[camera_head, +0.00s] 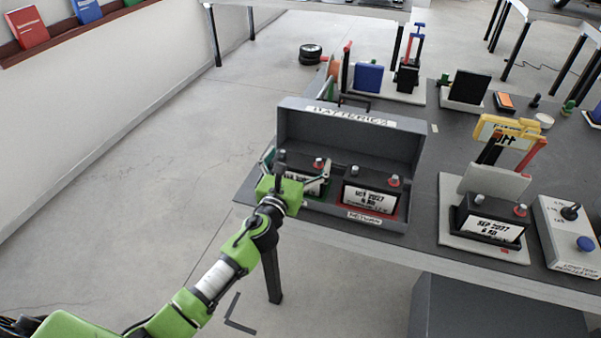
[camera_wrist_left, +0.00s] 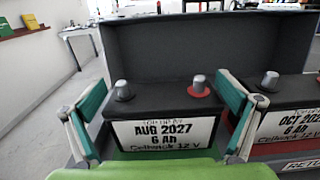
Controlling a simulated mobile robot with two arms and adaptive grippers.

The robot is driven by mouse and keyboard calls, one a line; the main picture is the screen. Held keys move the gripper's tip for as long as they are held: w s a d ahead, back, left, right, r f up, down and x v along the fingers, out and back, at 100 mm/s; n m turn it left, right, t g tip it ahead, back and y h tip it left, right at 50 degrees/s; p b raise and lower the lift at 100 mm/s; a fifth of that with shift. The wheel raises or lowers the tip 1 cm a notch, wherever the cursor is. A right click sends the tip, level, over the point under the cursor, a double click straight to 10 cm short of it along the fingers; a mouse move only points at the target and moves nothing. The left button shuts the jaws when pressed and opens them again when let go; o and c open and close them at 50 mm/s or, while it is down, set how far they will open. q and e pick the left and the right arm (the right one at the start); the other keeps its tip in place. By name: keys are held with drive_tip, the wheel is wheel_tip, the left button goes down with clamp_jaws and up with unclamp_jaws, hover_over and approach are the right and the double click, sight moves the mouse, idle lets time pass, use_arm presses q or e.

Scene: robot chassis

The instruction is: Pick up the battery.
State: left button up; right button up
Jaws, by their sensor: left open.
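A black battery with a white label reading AUG 2027, 6 Ah, 12 V (camera_wrist_left: 163,131) stands upright in the left part of the grey batteries box (camera_head: 290,122). In the head view this battery (camera_head: 312,186) is partly hidden by my left gripper (camera_head: 298,164). My left gripper is open, with one finger on each side of this battery, as the left wrist view (camera_wrist_left: 157,97) shows. I cannot tell whether the fingers touch it. A second battery labelled OCT 2027 (camera_head: 370,197) stands to its right on a red base. My right gripper is not in view.
A third battery, labelled SEP 2027 (camera_head: 491,227), sits on a grey stand with a yellow-topped clamp (camera_head: 507,130). A tester box (camera_head: 568,236) with a blue knob stands to its right. Several other stations fill the back of the table.

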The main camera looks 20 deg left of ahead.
use_arm(q)
drive_tip(key=shift+w, duration=0.5)
drive_tip(key=c, duration=1.8)
drive_tip(key=shift+r, duration=0.5)
drive_tip(key=c, duration=0.4)
drive_tip(key=shift+o, duration=0.2)
drive_tip(key=shift+w+f, duration=0.15)
